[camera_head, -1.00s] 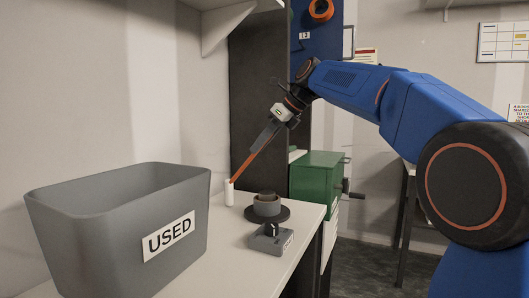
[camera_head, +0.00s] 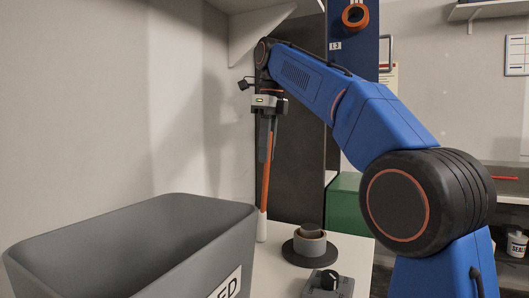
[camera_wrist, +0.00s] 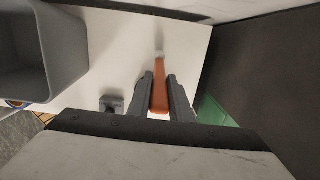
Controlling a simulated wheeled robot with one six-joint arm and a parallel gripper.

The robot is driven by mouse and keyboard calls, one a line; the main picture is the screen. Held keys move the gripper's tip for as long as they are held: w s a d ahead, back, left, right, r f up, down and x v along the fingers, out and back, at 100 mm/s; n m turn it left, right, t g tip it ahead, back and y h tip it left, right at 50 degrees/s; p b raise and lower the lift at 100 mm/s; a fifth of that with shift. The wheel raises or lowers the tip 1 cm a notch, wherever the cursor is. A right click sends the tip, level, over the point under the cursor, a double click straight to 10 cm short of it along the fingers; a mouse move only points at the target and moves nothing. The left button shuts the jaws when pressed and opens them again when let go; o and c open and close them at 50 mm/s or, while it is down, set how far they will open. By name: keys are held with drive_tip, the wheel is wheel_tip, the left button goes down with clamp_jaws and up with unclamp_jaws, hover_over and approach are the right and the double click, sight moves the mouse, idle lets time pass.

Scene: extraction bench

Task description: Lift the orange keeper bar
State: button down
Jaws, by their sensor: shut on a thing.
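My gripper (camera_head: 268,140) points almost straight down above the far end of the white bench and is shut on an upright orange bar (camera_head: 265,185). In the wrist view the orange bar (camera_wrist: 160,92) runs away from me between the two fingers (camera_wrist: 162,100). Its far end meets a short white cylinder (camera_head: 261,229) at bench level. I cannot tell whether the bar sits in that cylinder or is joined to it. No other orange bar shows near my gripper.
A large grey bin (camera_head: 215,207), lettering partly cut off, stands at the near left. Right of the bar are a grey cup (camera_head: 310,240) on a dark disc and a grey block with a black knob (camera_head: 328,284). A green box (camera_head: 345,203) stands behind. A dark panel rises beyond.

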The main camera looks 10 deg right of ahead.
drive_tip(key=shift+w+a+f, duration=0.1)
idle(0.3)
drive_tip(key=c, duration=1.6)
unclamp_jaws()
